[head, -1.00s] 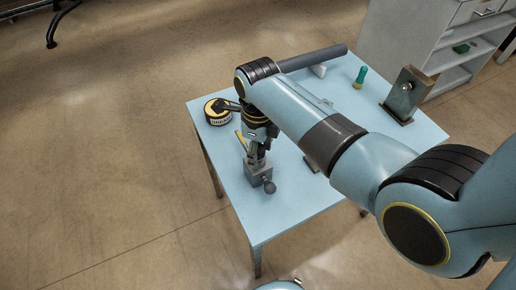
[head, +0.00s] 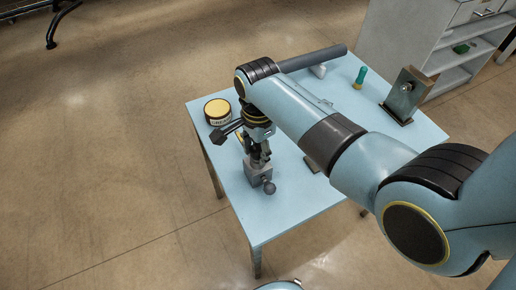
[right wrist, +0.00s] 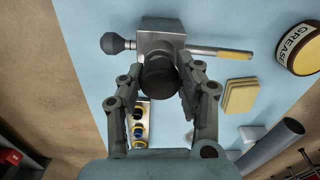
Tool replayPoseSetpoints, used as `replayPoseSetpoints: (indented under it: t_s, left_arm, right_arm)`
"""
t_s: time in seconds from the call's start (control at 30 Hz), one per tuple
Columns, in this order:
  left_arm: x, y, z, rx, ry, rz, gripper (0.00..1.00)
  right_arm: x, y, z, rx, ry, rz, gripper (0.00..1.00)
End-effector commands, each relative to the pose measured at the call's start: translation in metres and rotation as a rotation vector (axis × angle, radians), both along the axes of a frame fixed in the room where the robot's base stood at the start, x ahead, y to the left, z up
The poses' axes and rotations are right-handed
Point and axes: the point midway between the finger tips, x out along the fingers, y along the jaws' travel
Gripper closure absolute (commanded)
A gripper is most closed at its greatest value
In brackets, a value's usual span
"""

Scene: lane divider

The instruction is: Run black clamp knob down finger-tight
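The black clamp knob (right wrist: 160,76) is in the right wrist view, seen from above on a grey metal clamp block (right wrist: 158,42). In the head view the block (head: 259,175) stands on the blue table, with the knob hidden by my gripper. My right gripper (head: 260,163) points down over it. In the right wrist view its two fingertips (right wrist: 160,68) stand on either side of the knob, very close to it. Whether they press on it or leave a thin gap I cannot tell. My left gripper is out of view.
A ball-ended handle (right wrist: 116,43) and a yellow-tipped bar (right wrist: 222,53) stick out of the block. A grease tin (head: 218,110) stands close by. A yellow pad (right wrist: 240,95), a grey tube (head: 313,57), a green-handled tool (head: 360,77) and an upright plate (head: 408,94) are also on the table.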

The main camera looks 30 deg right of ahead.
Motion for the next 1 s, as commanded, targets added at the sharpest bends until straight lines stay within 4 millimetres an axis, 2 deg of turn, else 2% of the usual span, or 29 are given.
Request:
replayPoseSetpoints:
  t_s: [0.17,0.3,0.33,0.53,0.83,1.0]
  left_arm:
    - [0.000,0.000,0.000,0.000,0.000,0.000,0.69]
    - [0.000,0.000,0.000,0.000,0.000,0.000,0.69]
    - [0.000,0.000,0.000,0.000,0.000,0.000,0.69]
    - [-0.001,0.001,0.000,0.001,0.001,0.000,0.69]
    - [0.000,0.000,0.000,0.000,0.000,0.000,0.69]
    - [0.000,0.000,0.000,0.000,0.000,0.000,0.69]
  right_arm:
    - [0.000,0.000,0.000,0.000,0.001,-0.053,0.85]
    - [-0.001,0.000,-0.001,0.000,0.001,-0.290,0.85]
    - [-0.001,0.000,-0.001,0.000,0.001,-0.323,0.65]
    - [-0.001,0.000,-0.001,0.000,0.001,-0.311,0.39]
    - [0.000,0.000,0.002,0.000,0.000,-0.309,0.39]
    - [0.000,0.001,0.023,0.001,-0.003,-0.309,0.39]
